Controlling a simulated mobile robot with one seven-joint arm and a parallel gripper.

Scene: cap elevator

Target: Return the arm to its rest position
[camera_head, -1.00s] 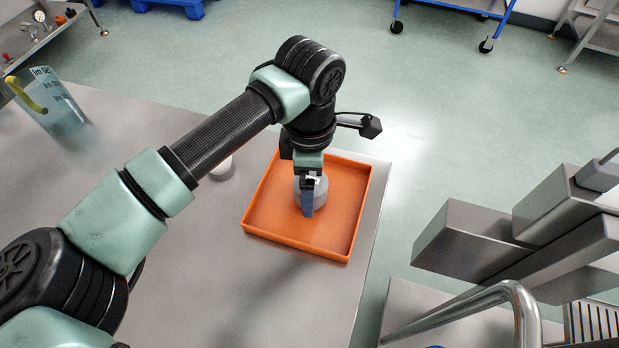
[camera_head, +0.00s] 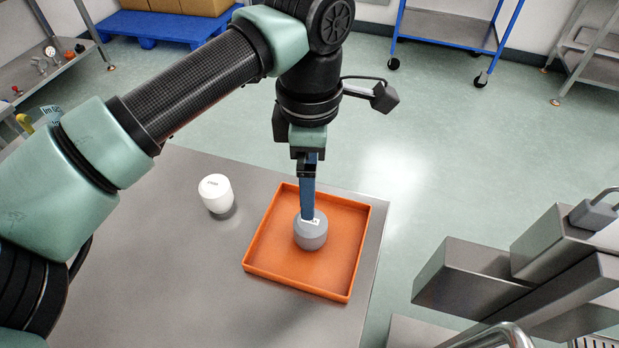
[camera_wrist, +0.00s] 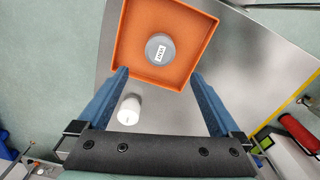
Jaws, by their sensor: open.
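My gripper (camera_head: 308,195) points down over the orange tray. In the wrist view its two blue fingers (camera_wrist: 160,82) are spread wide with nothing between them. A grey round cap (camera_head: 311,232) with a white label sits inside the orange tray (camera_head: 268,258); it also shows in the wrist view (camera_wrist: 160,48), beyond the fingertips. In the head view the fingers overlap the cap's top edge, and the gap between them cannot be judged there. My arm reaches across the upper left of the head view.
A white cap-like cylinder (camera_head: 216,192) stands on the metal table (camera_head: 200,285) left of the tray. Stacked metal beams (camera_head: 540,275) are at the right. A blue cart (camera_head: 450,30) and a blue pallet (camera_head: 155,28) stand at the back. Open floor lies beyond the table.

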